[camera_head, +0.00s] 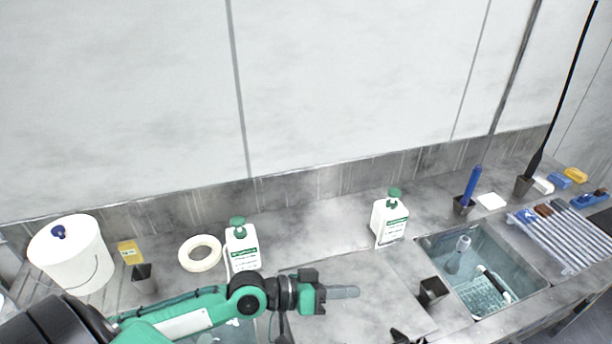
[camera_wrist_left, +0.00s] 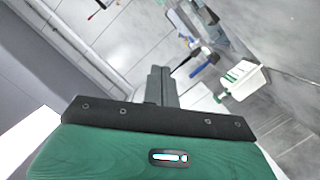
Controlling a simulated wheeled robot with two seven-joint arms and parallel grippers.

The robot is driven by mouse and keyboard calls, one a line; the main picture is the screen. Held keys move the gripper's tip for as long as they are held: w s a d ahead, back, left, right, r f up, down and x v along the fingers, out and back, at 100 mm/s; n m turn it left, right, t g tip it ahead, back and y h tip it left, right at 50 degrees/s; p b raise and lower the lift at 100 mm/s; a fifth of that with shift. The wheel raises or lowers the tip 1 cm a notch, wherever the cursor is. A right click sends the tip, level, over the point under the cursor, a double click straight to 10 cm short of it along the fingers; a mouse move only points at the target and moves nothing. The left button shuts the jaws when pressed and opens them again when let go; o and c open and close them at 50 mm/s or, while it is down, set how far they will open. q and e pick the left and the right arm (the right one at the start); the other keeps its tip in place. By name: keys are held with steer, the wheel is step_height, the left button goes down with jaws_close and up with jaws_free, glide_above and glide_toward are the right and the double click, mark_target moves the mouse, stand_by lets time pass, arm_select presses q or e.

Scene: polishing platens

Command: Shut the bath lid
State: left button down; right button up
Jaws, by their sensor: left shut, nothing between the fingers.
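My left gripper (camera_head: 345,292) reaches in from the left above the middle of the grey bench, its fingers shut and empty, pointing right. Its closed fingers (camera_wrist_left: 160,85) also show in the left wrist view. A bath (camera_head: 482,272) with clear liquid is open at the right of the bench. A flat grey panel (camera_head: 370,308) lies left of it, below the gripper; I cannot tell if it is the lid. Another basin (camera_head: 240,334) is mostly hidden behind my left arm. A dark piece at the bottom edge may be my right gripper (camera_head: 405,337).
Two white bottles with green caps, left (camera_head: 242,250) and right (camera_head: 390,220), stand behind the gripper. A white bucket (camera_head: 72,258) and tape ring (camera_head: 200,253) are at left. A dark cup (camera_head: 432,291) stands beside the bath; a rod tray (camera_head: 562,236) lies right.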

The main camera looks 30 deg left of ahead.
arm_select(q)
steer(key=s+d+f+m, duration=0.1)
steer(key=f, duration=0.2)
steer(key=s+d+f+m+b, duration=0.1)
steer(key=s+d+f, duration=0.1)
steer(key=f, duration=0.2)
steer(key=s+d+f+m+y+b, duration=0.1)
steer(key=f, duration=0.3)
steer(key=shift+s+d+t, duration=0.15)
steer(key=shift+d+t, duration=0.15)
steer(key=shift+d, duration=0.1)
steer(key=shift+s+d+f+b, duration=0.1)
steer(key=shift+d+f+b, duration=0.05)
steer(key=shift+f, duration=0.25)
steer(key=shift+s+d+f+b, duration=0.1)
steer(key=shift+f+b, duration=0.05)
steer(key=shift+f, duration=0.2)
steer(key=shift+r, duration=0.15)
